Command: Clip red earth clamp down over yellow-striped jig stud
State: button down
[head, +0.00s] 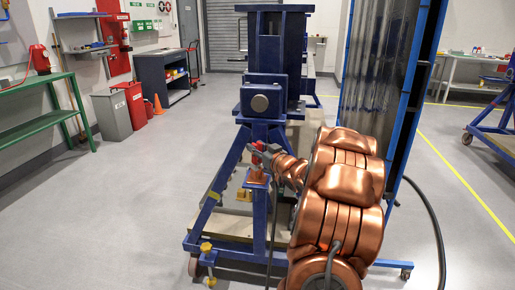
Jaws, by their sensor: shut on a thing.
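My copper-coloured arm reaches in from the lower right. My gripper (261,152) is at its far end, small in the head view, and shut on the red earth clamp (257,147). Only small red parts of the clamp show around the fingers. The clamp is over the top of a blue upright post (259,215) on the near side of the jig. Stripes are too small to make out. I cannot tell whether clamp and stud touch.
The blue wheeled jig frame (262,100) stands in the middle. Tall grey panels in a blue frame (385,75) rise on the right. A dark cable (272,225) hangs beside the post. A green bench (38,80) is at far left. Open grey floor (110,210) lies left.

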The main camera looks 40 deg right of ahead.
jog(key=shift+f, duration=0.3)
jog(key=c, duration=0.7)
grip_release()
jog(key=shift+f, duration=0.1)
jog(key=s, duration=0.4)
jog(key=s+a, duration=0.1)
jog(key=s, duration=0.3)
jog(key=s+a, duration=0.1)
jog(key=s, duration=0.2)
jog(key=shift+s+a, duration=0.1)
jog(key=shift+s, duration=0.3)
